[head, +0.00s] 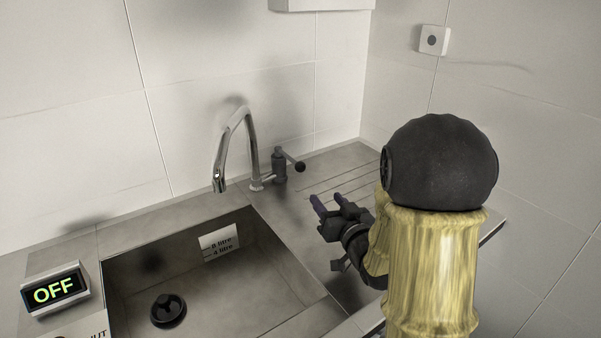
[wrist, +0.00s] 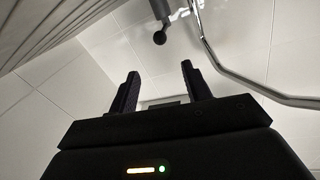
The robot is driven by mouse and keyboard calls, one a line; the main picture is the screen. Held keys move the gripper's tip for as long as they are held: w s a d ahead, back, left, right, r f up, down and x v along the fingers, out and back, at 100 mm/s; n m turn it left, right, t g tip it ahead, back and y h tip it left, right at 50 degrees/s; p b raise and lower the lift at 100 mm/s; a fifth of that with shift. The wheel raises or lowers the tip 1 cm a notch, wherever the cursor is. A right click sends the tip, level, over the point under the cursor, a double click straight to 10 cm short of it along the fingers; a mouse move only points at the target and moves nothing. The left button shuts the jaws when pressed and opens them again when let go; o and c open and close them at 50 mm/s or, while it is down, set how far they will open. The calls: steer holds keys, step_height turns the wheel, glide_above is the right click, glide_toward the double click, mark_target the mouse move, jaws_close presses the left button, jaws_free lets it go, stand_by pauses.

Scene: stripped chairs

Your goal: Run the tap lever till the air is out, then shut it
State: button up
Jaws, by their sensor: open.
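The chrome tap (head: 235,145) curves over the sink, and no water shows at its spout. Its lever (head: 290,160) has a dark ball knob and sits on a grey valve body to the right of the spout. In the wrist view the lever knob (wrist: 159,38) hangs ahead of the fingers, and the tap pipe (wrist: 235,75) runs to the right. My gripper (head: 328,208) is over the drainboard, to the right of and nearer than the lever. Its two fingers (wrist: 160,88) are apart, with nothing between them.
The sink basin (head: 285,270) holds a black drain plug (head: 168,310) and a litre-marked label (head: 219,242). A display (head: 55,290) reading OFF stands at the left. A ribbed drainboard (head: 345,183) lies right of the tap. A wall switch (head: 433,40) is at upper right.

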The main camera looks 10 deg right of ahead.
mark_target(303, 169)
steer(key=w+a+p, duration=0.1)
steer(key=w, duration=0.4)
steer(key=w+a, duration=0.1)
steer(key=w, duration=0.5)
steer(key=w+a+p, duration=0.1)
steer(key=w, duration=0.5)
steer(key=shift+a+p, duration=0.2)
steer(key=shift+p, duration=0.15)
jaws_close()
